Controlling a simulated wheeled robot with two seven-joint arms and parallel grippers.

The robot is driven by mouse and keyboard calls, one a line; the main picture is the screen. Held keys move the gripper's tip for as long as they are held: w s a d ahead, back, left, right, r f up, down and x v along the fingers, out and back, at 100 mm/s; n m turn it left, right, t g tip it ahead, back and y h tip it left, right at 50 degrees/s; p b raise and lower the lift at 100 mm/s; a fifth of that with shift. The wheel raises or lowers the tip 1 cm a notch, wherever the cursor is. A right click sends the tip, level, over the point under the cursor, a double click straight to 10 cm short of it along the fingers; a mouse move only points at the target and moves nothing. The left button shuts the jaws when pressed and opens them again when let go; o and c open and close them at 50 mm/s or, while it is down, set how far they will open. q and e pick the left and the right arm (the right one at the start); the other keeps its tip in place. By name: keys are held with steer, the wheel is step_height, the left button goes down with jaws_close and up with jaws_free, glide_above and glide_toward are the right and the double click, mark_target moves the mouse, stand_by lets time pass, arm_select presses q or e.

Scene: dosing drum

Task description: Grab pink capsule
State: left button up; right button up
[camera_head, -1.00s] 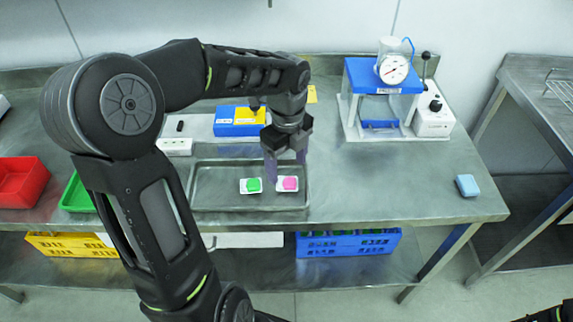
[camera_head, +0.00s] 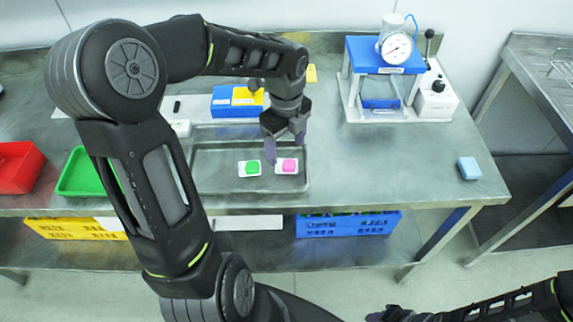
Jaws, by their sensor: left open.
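The pink capsule (camera_head: 288,165) lies on a small white holder at the right side of a shallow metal tray (camera_head: 215,186) on the steel table. A green capsule (camera_head: 250,168) lies on a like white holder just to its left. My left gripper (camera_head: 285,152) is open, points down and hangs just behind and above the pink capsule, with nothing between its fingers. Whether a fingertip touches the capsule I cannot tell. My right arm shows at the lower right; the dark tip at its left end (camera_head: 388,316) is too small to tell its state.
Behind the tray is a blue and yellow box (camera_head: 238,101). A vacuum chamber with a blue lid (camera_head: 384,56) and gauge stands at the back right. Red (camera_head: 18,167) and green (camera_head: 78,174) bins are at left, a light blue block (camera_head: 469,167) at right.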

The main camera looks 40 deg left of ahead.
mark_target(285, 163)
arm_select(q)
steer(key=shift+s+f+p, duration=0.1)
steer(key=shift+f+p, duration=0.35)
steer(key=shift+f, duration=2.15)
steer(key=c, duration=1.4)
step_height(285, 163, up, 10)
steer(key=shift+b, duration=0.4)
